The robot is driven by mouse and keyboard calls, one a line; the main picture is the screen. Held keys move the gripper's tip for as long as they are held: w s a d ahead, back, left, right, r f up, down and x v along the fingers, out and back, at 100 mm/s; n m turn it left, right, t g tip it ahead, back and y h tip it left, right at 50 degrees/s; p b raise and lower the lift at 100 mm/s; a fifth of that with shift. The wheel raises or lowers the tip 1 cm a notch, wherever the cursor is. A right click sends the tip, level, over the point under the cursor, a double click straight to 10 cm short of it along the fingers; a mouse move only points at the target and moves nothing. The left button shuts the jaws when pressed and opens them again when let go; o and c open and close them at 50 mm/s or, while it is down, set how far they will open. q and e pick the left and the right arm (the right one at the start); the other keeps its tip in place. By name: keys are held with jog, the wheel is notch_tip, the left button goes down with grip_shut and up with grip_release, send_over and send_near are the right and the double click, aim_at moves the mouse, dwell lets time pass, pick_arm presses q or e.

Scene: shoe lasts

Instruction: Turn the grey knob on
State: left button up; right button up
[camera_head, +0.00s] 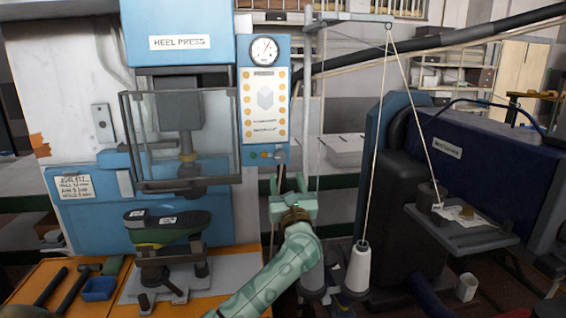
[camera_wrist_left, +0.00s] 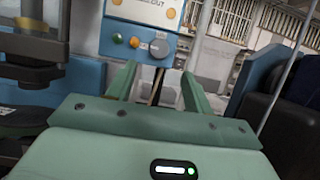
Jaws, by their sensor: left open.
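The grey knob (camera_wrist_left: 158,48) sits at the lower right of the heel press's control panel, right of an orange and a green button. In the head view the knob (camera_head: 277,154) is small at the panel's lower edge, and its setting is too small to read. My left gripper (camera_head: 288,182) is open and empty, just below the panel in that view. In the left wrist view the gripper's two fingers (camera_wrist_left: 158,75) point toward the panel, apart from the knob, which appears above the gap between them. My right gripper is not in view.
The blue control panel (camera_head: 264,95) carries a round gauge (camera_head: 264,50). The press's clear guard (camera_head: 225,135) stands to its left, above a shoe last (camera_head: 165,227). A thread cone (camera_head: 358,270) and a dark machine (camera_head: 375,180) stand to the right.

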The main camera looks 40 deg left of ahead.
aim_at(281, 159)
pick_arm(q)
jog(key=x, duration=0.6)
jog(key=shift+s+a+r, duration=0.15)
jog(key=shift+r, duration=0.1)
jog(key=shift+w+a, duration=0.35)
jog(key=shift+w, duration=0.05)
jog(key=shift+s+r, duration=0.1)
jog(key=c, duration=1)
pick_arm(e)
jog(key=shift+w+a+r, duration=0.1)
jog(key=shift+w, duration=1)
